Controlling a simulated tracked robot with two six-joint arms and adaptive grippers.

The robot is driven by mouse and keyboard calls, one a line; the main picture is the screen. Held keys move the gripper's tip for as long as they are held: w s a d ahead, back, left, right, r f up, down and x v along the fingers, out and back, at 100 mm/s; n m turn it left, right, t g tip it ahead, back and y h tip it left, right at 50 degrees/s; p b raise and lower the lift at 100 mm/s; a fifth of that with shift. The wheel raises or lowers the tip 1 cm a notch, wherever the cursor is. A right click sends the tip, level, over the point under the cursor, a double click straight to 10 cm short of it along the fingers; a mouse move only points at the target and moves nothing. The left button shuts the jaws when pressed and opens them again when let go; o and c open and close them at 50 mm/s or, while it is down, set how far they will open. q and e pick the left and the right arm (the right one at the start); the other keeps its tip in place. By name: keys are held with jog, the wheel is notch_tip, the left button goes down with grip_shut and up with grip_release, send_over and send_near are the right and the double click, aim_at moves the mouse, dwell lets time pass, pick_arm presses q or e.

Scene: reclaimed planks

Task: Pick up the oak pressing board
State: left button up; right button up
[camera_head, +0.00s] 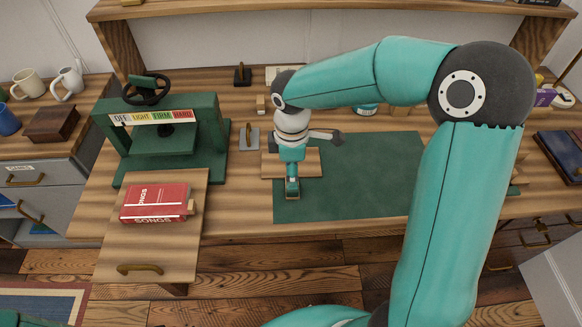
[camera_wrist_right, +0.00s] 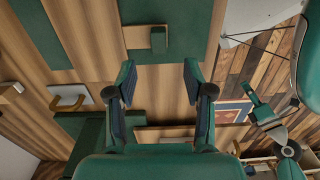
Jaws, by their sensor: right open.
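The oak pressing board (camera_head: 310,163) lies flat on the bench, over the left part of the dark green mat (camera_head: 370,190). In the right wrist view, a wooden tab with a raised block (camera_wrist_right: 157,39) projects from what looks like the board (camera_wrist_right: 97,35). My right gripper (camera_head: 292,187) points down at the board's front side, hiding part of it. In its wrist view the right gripper (camera_wrist_right: 159,72) is open and empty, with the block just beyond its fingertips. What looks like my left gripper (camera_wrist_right: 260,110) shows small at the right of that view; its opening is unclear.
A green press (camera_head: 165,140) with a handwheel stands left of the mat. A red book (camera_head: 155,203) lies on a pulled-out wooden board in front of it. A grey plate with a brass handle (camera_head: 249,138) sits near the oak board. The mat's right side looks clear.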

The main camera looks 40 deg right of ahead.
notch_tip(320, 180, down, 3)
jog(key=shift+s+r, duration=0.1)
jog(key=shift+r, duration=0.05)
jog(key=shift+w+a+f, duration=0.1)
jog(key=shift+w+f, duration=0.05)
jog(key=shift+f, duration=1.15)
jog(key=shift+w+f, duration=0.1)
jog(key=shift+f, duration=1.2)
jog(key=shift+c, duration=0.3)
grip_shut()
